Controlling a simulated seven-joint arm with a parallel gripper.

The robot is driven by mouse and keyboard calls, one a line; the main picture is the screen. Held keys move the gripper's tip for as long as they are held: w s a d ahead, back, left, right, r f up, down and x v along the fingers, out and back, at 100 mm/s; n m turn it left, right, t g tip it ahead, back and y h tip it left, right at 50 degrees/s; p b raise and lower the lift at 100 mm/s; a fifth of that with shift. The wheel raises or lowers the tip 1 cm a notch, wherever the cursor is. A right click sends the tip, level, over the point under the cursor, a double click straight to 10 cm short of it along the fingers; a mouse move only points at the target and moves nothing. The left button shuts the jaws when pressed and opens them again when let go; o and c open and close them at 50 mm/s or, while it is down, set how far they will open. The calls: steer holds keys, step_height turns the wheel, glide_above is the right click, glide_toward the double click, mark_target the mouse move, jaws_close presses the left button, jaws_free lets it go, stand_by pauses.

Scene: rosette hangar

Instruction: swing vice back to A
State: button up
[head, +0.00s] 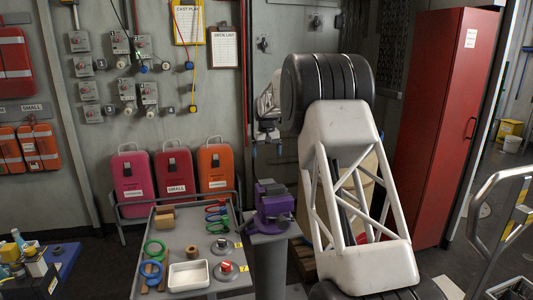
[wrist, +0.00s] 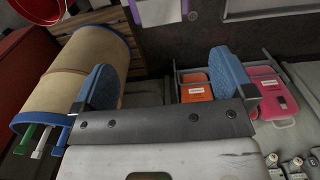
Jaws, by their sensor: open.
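The vice (head: 272,200) is purple and sits on a grey pedestal (head: 270,260) at the right end of the workbench in the head view. No letter A can be made out near it. My gripper shows in the wrist view (wrist: 165,82), with two blue fingertips wide apart and nothing held between them. In the head view my white arm stands just right of the vice and hides most of the gripper. The vice cannot be made out in the wrist view.
A grey workbench (head: 225,255) left of the vice bears a white tray (head: 188,276), coloured rings and small blocks. Pink and orange cases (head: 215,168) stand behind it. A tan barrel (wrist: 95,60) is left in the wrist view. A red locker (head: 435,130) stands right.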

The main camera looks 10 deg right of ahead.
steer(key=shift+r, duration=0.15)
step_height(320, 180, up, 14)
stand_by(1.5)
steer(key=shift+s, duration=0.1)
steer(key=s+a+r+t, duration=0.1)
steer(key=s+a+r, duration=0.15)
steer(key=s, duration=1.45)
steer(key=s+a+r, duration=0.2)
steer(key=s+a, duration=0.2)
steer(key=s, duration=1.3)
steer(key=s+a+f, duration=0.1)
steer(key=s+f, duration=0.4)
steer(key=s, duration=0.7)
steer(key=s+a+f+t, duration=0.1)
steer(key=s+f, duration=0.5)
steer(key=s, duration=0.6)
steer(key=s+a+f, duration=0.1)
steer(key=s+f, duration=0.5)
steer(key=s, duration=0.7)
steer(key=shift+t, duration=0.3)
steer(key=shift+c, duration=0.3)
